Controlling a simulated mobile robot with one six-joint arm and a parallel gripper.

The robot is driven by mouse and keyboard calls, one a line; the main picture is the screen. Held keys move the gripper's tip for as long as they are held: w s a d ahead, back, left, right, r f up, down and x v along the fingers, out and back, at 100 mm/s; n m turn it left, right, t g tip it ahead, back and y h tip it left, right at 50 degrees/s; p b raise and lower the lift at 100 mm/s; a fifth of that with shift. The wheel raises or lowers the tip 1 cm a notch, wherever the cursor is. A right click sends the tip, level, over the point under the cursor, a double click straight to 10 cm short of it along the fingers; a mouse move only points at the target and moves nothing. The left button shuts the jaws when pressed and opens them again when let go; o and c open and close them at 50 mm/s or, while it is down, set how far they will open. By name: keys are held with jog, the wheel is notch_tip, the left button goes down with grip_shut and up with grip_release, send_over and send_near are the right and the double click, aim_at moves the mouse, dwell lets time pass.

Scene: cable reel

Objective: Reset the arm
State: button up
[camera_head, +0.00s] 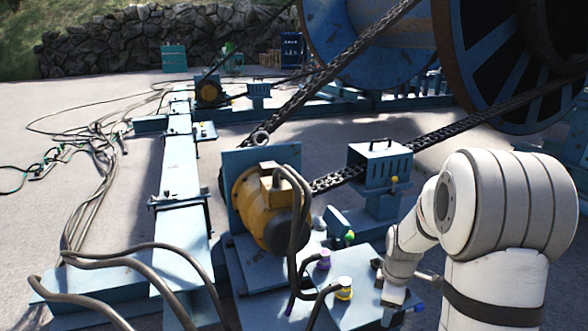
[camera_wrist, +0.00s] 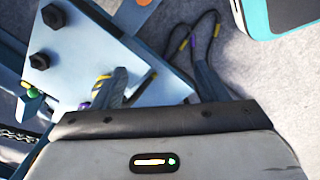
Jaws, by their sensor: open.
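My white arm reaches down at the right of the head view. My gripper (camera_head: 396,292) is low beside a blue bolted plate (camera_head: 345,312), partly hidden by my own wrist. The plate with dark bolts (camera_wrist: 52,15) lies to the left and below the fingers there. I cannot tell whether a finger touches it.
A yellow motor (camera_head: 262,208) with hoses stands left of the plate. A blue vented box (camera_head: 380,163), heavy chains (camera_head: 320,75) and a large reel (camera_head: 470,60) stand behind. Cables (camera_head: 95,165) lie at left.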

jog(key=s+a+r+m+p, duration=0.3)
jog(key=s+r, duration=0.3)
jog(key=r, duration=0.4)
jog(key=s+a+r+m+t+p, duration=0.1)
jog(key=s+a+r+m+p, duration=0.2)
jog(key=s+r+m+p, duration=0.3)
jog(key=s+a+r+m+p, duration=0.2)
jog(key=s+r+m+p, duration=0.2)
jog(key=s+r, duration=0.4)
notch_tip(320, 180, up, 6)
jog(key=shift+s+a+t+p, duration=0.3)
jog(key=shift+a+p, duration=0.1)
jog(key=shift+p, duration=0.35)
